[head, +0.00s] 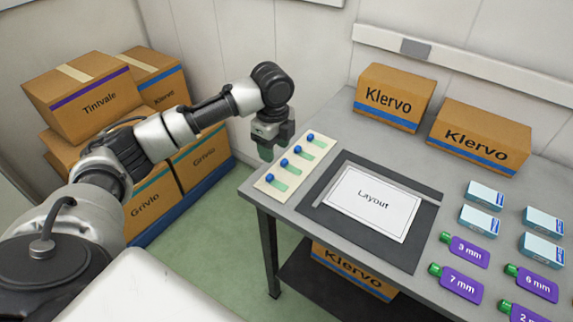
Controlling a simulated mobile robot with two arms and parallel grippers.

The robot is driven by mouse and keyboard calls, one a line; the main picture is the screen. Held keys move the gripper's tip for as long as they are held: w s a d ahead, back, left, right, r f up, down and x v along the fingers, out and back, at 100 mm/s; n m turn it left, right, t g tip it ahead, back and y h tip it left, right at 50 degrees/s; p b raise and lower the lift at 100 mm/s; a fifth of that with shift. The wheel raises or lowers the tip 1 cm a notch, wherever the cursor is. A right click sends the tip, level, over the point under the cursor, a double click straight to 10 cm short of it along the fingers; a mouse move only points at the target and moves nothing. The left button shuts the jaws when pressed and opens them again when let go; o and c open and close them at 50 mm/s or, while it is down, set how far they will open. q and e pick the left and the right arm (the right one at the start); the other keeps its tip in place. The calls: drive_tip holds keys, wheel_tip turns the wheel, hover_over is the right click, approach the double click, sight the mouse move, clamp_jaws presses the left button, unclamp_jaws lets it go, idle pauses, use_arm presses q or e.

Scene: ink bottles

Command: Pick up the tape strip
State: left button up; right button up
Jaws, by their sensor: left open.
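Several short translucent green strips with blue blobs at one end, which look like the tape strips, lie in a row on a cream card (269,191) at the table's left edge. One strip (318,143) is at the card's far end, and another (277,183) is at its near end. My left gripper (275,147) is open and empty, pointing down just left of the card's far half. It is apart from the strips and appears to be above table height. My right gripper is not in view.
On the grey table (330,130) lie a dark mat (394,255) with a "Layout" sheet (372,203), purple-labelled bottles (462,282) and small pale boxes (486,194). Klervo cartons (395,96) stand at the back. More cartons (85,97) are stacked left of the table.

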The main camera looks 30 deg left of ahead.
sight(269, 176)
use_arm(q)
drive_tip(key=f, duration=0.2)
drive_tip(key=s+f, duration=0.1)
drive_tip(key=f, duration=0.1)
drive_tip(key=shift+a+f, duration=0.1)
drive_tip(key=shift+a, duration=0.1)
drive_tip(key=shift+w+f, duration=0.1)
drive_tip(key=shift+f, duration=0.2)
drive_tip(key=f, duration=0.2)
drive_tip(key=a+f, duration=0.1)
drive_tip(key=f, duration=0.1)
drive_tip(key=shift+a+f+p, duration=0.15)
drive_tip(key=shift+p, duration=0.25)
drive_tip(key=shift+f, duration=0.4)
drive_tip(key=c, duration=0.8)
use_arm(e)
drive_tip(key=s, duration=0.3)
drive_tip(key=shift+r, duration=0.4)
